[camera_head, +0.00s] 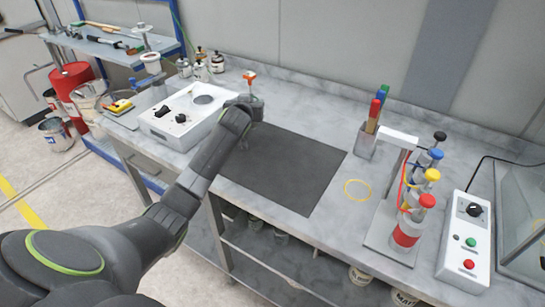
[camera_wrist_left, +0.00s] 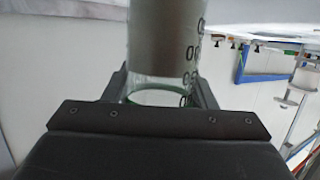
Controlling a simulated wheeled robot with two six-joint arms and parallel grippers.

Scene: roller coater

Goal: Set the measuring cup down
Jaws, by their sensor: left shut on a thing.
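The measuring cup (camera_wrist_left: 165,50) is clear with black numbers along its right side in the left wrist view. Its upper part looks grey and a green-edged ring shows low down. My left gripper (camera_wrist_left: 161,90) has a finger on each side of it and is shut on it. In the head view my left gripper (camera_head: 250,110) is above the far left part of the dark mat (camera_head: 285,165), beside the white box. There the cup is mostly hidden by my wrist, so I cannot tell whether it touches the surface. My right gripper is not in view.
The white box (camera_head: 183,113) with knobs stands left of the mat. The pen holder (camera_head: 367,142), a yellow ring (camera_head: 357,190), a rack of coloured-top cylinders (camera_head: 408,233) and a control box (camera_head: 465,240) are to the right. Much of the mat is bare.

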